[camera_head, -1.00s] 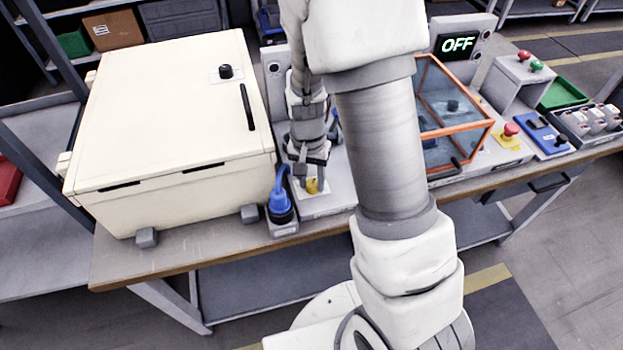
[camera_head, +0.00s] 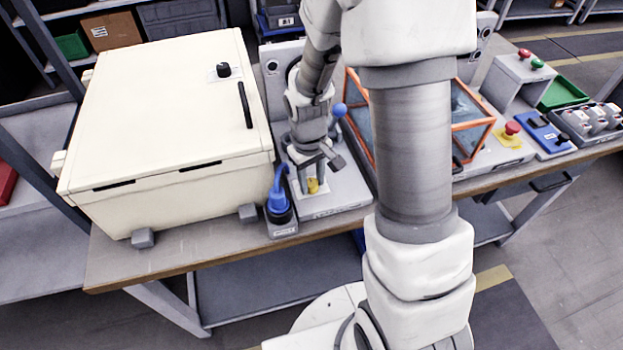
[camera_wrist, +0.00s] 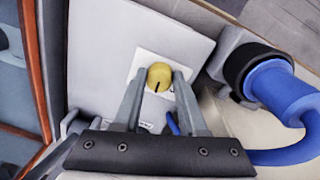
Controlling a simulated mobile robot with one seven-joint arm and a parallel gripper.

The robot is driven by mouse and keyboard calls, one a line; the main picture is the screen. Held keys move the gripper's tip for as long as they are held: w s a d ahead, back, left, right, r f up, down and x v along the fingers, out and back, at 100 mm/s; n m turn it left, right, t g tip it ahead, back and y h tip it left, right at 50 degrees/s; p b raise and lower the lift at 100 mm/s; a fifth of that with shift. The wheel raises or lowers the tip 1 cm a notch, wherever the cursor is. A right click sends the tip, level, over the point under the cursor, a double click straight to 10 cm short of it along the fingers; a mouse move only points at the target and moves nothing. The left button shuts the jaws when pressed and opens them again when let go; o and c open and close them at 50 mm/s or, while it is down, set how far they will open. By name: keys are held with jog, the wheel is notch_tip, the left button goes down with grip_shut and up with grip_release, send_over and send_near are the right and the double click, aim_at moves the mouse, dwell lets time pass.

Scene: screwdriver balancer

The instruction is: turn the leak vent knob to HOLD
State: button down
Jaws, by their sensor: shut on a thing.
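The yellow knob (camera_wrist: 160,75) with a dark pointer line sits on a white label plate (camera_wrist: 149,63) in the wrist view. In the head view the knob (camera_head: 313,185) shows at the front of the grey panel, below my gripper. My gripper (camera_wrist: 157,84) points down at the panel, with one finger on each side of the knob, shut on it. The lettering on the plate is partly hidden by the fingers and too small to read, so I cannot tell which mark the pointer is at.
A blue plug with a cable (camera_head: 277,198) stands just left of the knob. A large cream box (camera_head: 165,120) fills the table's left side. A blue ball-topped lever (camera_head: 340,110) stands behind my gripper. An orange-framed clear case (camera_head: 475,124) is to the right.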

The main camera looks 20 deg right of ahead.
aim_at(312, 186)
jog(key=n+p, duration=0.1)
jog(key=n, duration=0.3)
jog(key=shift+d+r, duration=0.1)
jog(key=shift+r, duration=0.05)
jog(key=shift+n+p, duration=0.5)
jog(key=shift+n, duration=1.3)
jog(key=shift+c, duration=2.3)
grip_release()
notch_tip(312, 186, up, 17)
jog(key=p, duration=0.3)
jog(key=shift+s+a+p, duration=0.2)
jog(key=shift+s+p, duration=0.1)
jog(key=shift+s, duration=0.05)
jog(key=shift+r, duration=0.2)
